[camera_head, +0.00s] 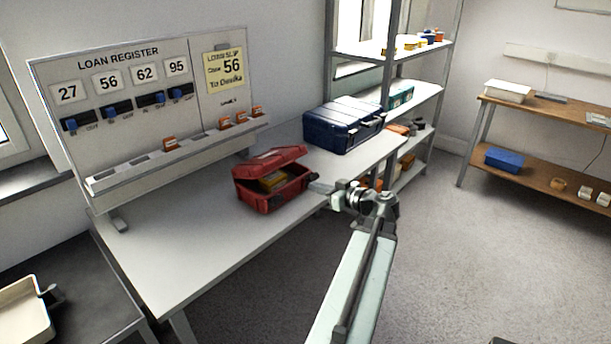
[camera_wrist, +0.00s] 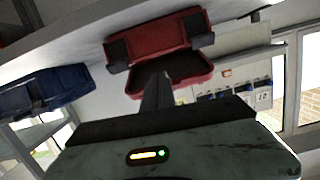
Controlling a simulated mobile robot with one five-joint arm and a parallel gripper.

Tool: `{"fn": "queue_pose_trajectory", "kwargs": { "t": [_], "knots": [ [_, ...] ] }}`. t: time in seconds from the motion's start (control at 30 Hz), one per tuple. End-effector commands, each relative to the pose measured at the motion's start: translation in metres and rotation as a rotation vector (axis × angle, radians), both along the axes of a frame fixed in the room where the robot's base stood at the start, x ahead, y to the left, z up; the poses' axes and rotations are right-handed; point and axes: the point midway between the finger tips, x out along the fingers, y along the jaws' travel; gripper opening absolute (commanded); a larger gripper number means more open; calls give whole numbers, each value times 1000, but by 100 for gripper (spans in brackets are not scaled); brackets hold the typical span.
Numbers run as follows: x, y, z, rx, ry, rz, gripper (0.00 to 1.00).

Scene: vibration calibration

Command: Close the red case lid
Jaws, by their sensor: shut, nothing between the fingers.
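The red case (camera_head: 270,194) stands on the white table, with its lid (camera_head: 269,162) partly raised and tilted.
A closed blue case (camera_head: 343,127) stands behind and to the right on the table (camera_head: 190,247). The loan register board (camera_head: 140,110) rises along the back. Shelving (camera_head: 421,90) stands beyond the table's right end. The table's front left is clear.

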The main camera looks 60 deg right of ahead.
Motion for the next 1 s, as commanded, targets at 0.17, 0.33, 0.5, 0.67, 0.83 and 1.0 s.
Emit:
{"fn": "queue_pose_trajectory", "kwargs": {
  "t": [0.17,0.33,0.5,0.67,0.83,1.0],
  "knots": [
    [-14,-19,-47,175,229,-37,0],
    [-14,-29,-35,271,452,-60,0],
    [-8,-36,-1,307,633,-77,0],
    [6,-42,56,303,806,-82,0],
    [34,-41,127,251,938,-52,0],
    [72,-28,187,210,970,1,0]
  ]
}}
